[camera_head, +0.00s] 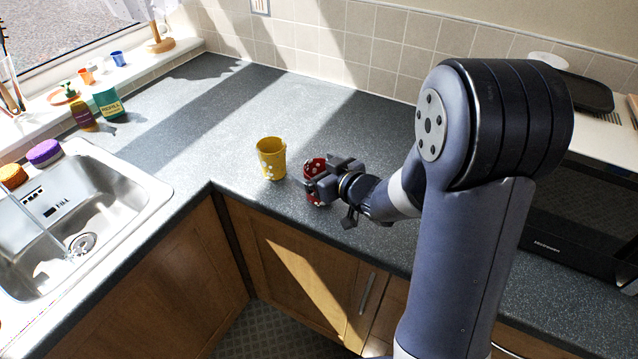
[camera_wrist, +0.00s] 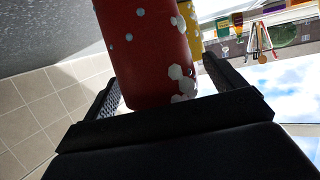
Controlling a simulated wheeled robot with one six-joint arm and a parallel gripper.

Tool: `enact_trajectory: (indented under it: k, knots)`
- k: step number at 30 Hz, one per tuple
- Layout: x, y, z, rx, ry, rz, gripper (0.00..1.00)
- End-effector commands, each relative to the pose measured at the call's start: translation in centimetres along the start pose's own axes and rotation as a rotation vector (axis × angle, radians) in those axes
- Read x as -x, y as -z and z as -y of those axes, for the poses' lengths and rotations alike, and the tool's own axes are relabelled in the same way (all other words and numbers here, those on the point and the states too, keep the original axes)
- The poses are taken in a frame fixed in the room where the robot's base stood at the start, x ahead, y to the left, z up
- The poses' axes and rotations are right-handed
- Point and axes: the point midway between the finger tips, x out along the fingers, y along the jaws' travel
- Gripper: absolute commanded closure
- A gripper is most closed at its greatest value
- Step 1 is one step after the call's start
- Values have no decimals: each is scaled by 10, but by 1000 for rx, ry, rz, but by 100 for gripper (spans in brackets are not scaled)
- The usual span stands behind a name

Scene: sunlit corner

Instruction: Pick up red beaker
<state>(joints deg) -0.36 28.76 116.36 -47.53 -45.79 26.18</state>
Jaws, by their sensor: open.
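The red beaker (camera_head: 313,167), with pale spots, stands on the grey worktop (camera_head: 290,100) and is partly hidden behind my gripper. In the wrist view the red beaker (camera_wrist: 150,55) lies between the two fingers of my gripper (camera_wrist: 165,85). My gripper (camera_head: 318,186) is open around it, with a finger on either side. I cannot tell whether either finger touches it.
A yellow beaker (camera_head: 271,158) stands just left of the red one and shows behind it in the wrist view (camera_wrist: 191,25). A sink (camera_head: 140,185) lies at left, a microwave (camera_head: 570,215) at right. The worktop behind the beakers is clear.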

Motion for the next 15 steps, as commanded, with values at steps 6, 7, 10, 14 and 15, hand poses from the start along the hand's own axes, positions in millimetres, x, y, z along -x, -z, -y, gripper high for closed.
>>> enact_trajectory:
  k: [6,7,10,14,15]
  knots:
    - [-12,0,0,-1,0,0,10]
    - [-12,0,0,-1,0,0,10]
    - [-12,0,0,-1,0,0,10]
    - [-12,0,0,0,0,0,17]
    - [-12,0,0,0,0,0,20]
